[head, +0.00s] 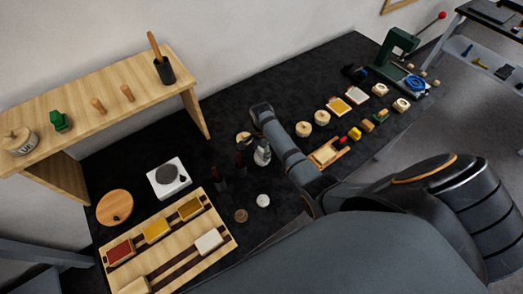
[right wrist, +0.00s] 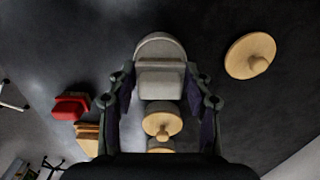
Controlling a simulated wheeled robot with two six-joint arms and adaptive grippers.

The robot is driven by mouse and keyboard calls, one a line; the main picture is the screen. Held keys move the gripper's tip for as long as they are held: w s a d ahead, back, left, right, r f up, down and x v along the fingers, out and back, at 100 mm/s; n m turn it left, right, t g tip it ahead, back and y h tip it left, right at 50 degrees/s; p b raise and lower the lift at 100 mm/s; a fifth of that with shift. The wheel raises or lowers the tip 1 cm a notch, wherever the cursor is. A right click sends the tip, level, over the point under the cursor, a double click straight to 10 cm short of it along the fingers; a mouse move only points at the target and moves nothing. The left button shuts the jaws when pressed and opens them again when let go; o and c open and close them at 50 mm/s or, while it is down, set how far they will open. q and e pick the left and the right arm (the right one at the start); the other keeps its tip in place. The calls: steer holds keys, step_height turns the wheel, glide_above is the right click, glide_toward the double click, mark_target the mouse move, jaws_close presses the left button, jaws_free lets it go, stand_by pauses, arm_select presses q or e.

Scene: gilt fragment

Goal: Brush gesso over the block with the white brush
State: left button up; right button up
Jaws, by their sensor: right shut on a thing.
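My right gripper (head: 261,146) hangs over the middle of the dark table, shut on a pale grey-white thing that looks like the white brush (head: 262,157). In the right wrist view the brush (right wrist: 160,78) sits between the two fingers, with a rounded far end. It appears held above the table. A white block (head: 208,241) lies in a slot of the wooden tray at the front left; I cannot tell whether it is the task's block. Gesso cannot be told apart by sight. My left gripper is not in view.
The wooden tray (head: 186,255) also holds red and yellow blocks. Dark bottles (head: 220,183) stand left of the gripper. Lidded round pots (head: 322,117) and a small rack (head: 325,154) with red and yellow pieces lie right. A wooden shelf (head: 95,85) and a green press (head: 400,45) stand behind.

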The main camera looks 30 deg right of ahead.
steer(key=shift+f+b, duration=0.3)
steer(key=shift+f, duration=0.2)
stand_by(0.3)
steer(key=shift+s+f+p, duration=0.1)
steer(key=shift+p, duration=0.2)
stand_by(1.3)
steer(key=shift+r, duration=3.6)
steer(key=shift+f, duration=0.1)
